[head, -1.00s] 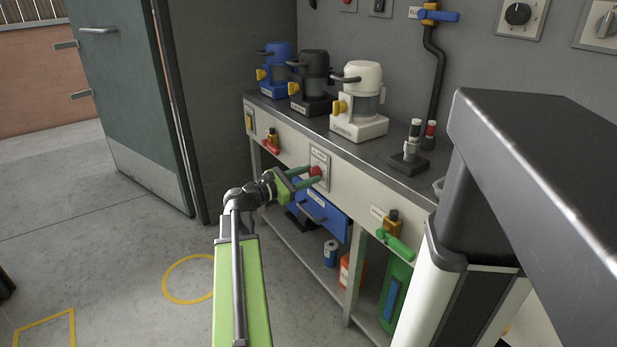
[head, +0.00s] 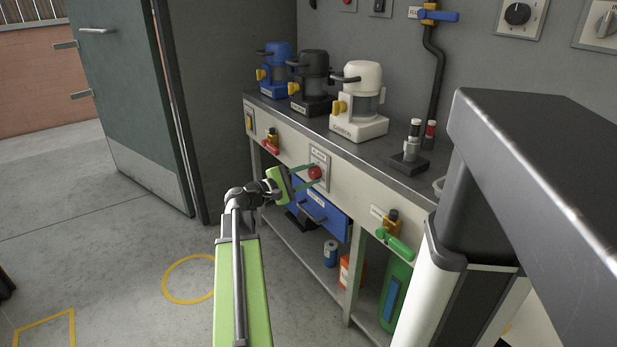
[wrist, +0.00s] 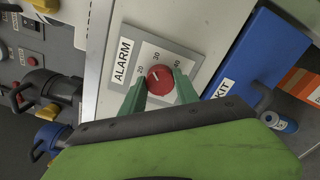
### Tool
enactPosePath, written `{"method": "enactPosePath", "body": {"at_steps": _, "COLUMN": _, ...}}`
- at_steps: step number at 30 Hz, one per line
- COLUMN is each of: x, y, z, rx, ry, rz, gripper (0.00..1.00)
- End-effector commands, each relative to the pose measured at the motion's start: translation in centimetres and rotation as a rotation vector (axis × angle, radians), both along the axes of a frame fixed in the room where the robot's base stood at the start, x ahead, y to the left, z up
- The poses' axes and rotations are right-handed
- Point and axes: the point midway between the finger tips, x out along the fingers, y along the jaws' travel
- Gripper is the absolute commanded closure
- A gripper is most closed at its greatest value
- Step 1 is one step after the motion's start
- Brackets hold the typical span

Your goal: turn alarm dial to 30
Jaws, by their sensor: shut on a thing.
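The red alarm dial (head: 315,173) sits on a grey plate on the white front of the workbench. The wrist view shows the dial (wrist: 160,79) close up, with its plate (wrist: 187,62) marked ALARM and the numbers 20, 30 and 40. A small white pointer mark on the dial's left part appears to point toward the 20 side; its exact reading is hard to tell. My gripper (head: 304,176) is shut on the dial, with one green finger on each side of it, as the wrist view (wrist: 160,88) also shows. The fingers hide parts of the dial's lower edge.
A blue drawer (head: 322,208) marked KIT is just below the dial. A red-handled valve (head: 270,146) is to the left and a green-handled one (head: 395,243) to the right. Blue, black and white (head: 360,100) machines stand on the benchtop. Open floor lies left.

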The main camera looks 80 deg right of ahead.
Motion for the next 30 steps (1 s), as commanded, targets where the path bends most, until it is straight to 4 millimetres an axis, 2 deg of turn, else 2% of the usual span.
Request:
{"method": "enactPosePath", "body": {"at_steps": 12, "x": -0.22, "y": -0.05, "z": 0.03, "rx": -0.193, "ry": -0.177, "rz": -0.002, "gripper": 1.00}}
{"method": "enactPosePath", "body": {"at_steps": 30, "x": -0.18, "y": -0.06, "z": 0.04, "rx": -0.247, "ry": -0.226, "rz": -0.002, "gripper": 1.00}}
